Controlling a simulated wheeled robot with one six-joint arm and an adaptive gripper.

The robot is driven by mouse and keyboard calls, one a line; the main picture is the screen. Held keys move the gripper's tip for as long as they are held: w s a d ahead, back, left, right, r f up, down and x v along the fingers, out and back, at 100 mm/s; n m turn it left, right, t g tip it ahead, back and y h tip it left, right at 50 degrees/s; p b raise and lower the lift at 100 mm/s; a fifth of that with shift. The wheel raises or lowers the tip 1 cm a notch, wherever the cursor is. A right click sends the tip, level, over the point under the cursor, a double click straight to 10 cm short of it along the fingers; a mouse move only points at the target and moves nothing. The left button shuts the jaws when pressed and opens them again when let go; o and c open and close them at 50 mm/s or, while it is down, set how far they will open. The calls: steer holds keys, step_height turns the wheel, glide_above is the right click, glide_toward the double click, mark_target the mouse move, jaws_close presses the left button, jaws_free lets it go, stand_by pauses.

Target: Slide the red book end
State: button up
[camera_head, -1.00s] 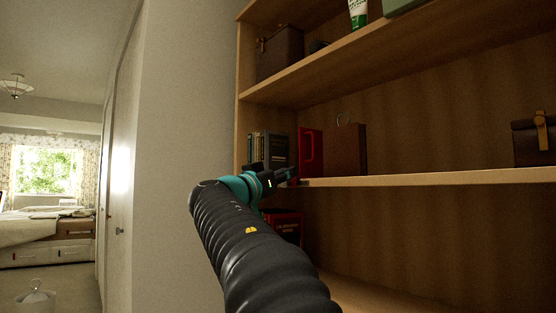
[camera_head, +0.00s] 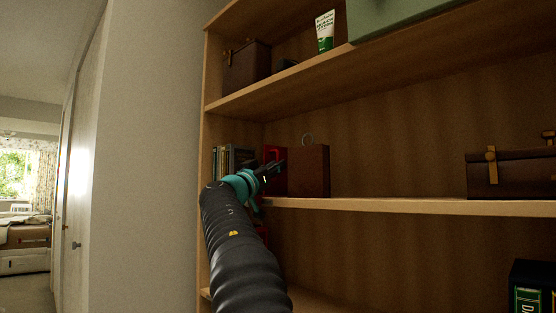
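The red book end (camera_head: 269,154) stands upright on the middle shelf (camera_head: 420,206), between a row of books (camera_head: 231,160) on its left and a dark brown box-like block (camera_head: 309,171) on its right. My arm comes up from the bottom, and my gripper (camera_head: 279,164) is in front of the red book end, hiding its lower part. I cannot tell whether the gripper touches it. The fingers are dark and small in the picture, so their opening cannot be made out.
A brown case (camera_head: 510,172) lies on the right of the middle shelf. A brown box (camera_head: 247,66), a white-green tube (camera_head: 325,31) and a green box (camera_head: 395,14) are on the upper shelf. The middle shelf between block and case is clear. A wall (camera_head: 150,150) is left.

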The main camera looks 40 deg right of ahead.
steer(key=shift+x, duration=0.85)
jaws_close()
